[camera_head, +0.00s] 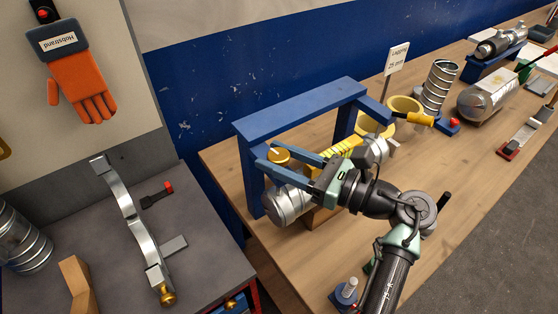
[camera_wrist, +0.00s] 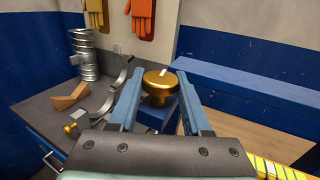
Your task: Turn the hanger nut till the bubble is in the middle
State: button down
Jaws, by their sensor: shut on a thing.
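The hanger nut, a round brass knob (camera_head: 279,156), sits beside the left post of the blue frame (camera_head: 300,108). In the wrist view the nut (camera_wrist: 158,82) shows a pale mark on top. My gripper (camera_head: 270,158) has its blue fingers on either side of the nut, shut on it; the fingers also show in the wrist view (camera_wrist: 160,76). A silver duct (camera_head: 288,206) lies below the frame, partly hidden by my arm. A yellow strip with dark marks (camera_head: 346,147) lies along it, also at the wrist view's lower right (camera_wrist: 272,168). I cannot make out any bubble.
A curved metal strap (camera_head: 126,207) lies on the grey bench at left. Orange gloves (camera_head: 82,90) hang on the wall.

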jog(key=shift+c, duration=1.8)
grip_release()
jog(key=b+v, duration=0.5)
jog(key=v, duration=0.8)
jog(key=shift+a+r, duration=0.1)
